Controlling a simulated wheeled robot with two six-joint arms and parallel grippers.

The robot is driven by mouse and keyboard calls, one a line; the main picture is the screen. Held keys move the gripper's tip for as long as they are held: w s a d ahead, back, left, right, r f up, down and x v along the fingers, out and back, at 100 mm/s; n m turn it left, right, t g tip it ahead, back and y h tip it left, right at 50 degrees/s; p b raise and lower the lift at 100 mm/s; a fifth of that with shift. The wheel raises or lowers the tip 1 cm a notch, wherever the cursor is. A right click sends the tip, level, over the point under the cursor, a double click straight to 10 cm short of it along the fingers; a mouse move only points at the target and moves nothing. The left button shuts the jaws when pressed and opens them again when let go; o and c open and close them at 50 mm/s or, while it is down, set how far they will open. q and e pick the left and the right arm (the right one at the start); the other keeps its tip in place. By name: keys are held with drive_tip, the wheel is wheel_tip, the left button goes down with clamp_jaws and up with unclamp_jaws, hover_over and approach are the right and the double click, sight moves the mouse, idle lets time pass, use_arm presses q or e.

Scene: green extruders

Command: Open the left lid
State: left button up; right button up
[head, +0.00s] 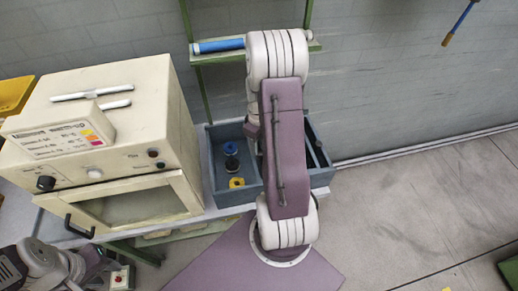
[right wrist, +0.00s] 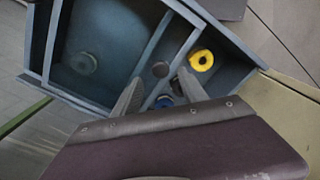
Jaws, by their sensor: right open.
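I cannot make out a separate left lid in either view. A blue-grey bin (head: 325,178) with compartments stands behind my right arm, which hides much of it in the head view. Its left compartment looks open from above. In the right wrist view the bin (right wrist: 222,32) lies below my right gripper (right wrist: 160,82), whose two fingers are apart with nothing seen between them. A yellow spool (right wrist: 202,60), a dark round piece (right wrist: 160,69) and a blue spool (right wrist: 165,101) are near the fingertips. A teal round piece (right wrist: 83,63) shows in the larger compartment.
A cream oven-like box (head: 120,160) with a glass door and a dark handle (head: 78,228) stands left of the bin. A green rack (head: 215,57) holds a blue rod (head: 218,46) behind. The floor (head: 420,200) at the right is largely clear.

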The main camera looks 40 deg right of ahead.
wheel_tip(320, 180, up, 5)
drive_tip(key=shift+r, duration=0.1)
drive_tip(key=shift+a, duration=0.1)
idle(0.4)
drive_tip(key=w+a+n+b, duration=0.2)
drive_tip(key=a+n, duration=0.2)
drive_tip(key=a, duration=0.9)
drive_tip(key=s+a+f+m+t, duration=0.1)
drive_tip(key=s+a+f+m, duration=0.1)
drive_tip(key=s+a+m, duration=0.5)
drive_tip(key=shift+a+f, duration=0.25)
drive_tip(key=shift+a, duration=0.15)
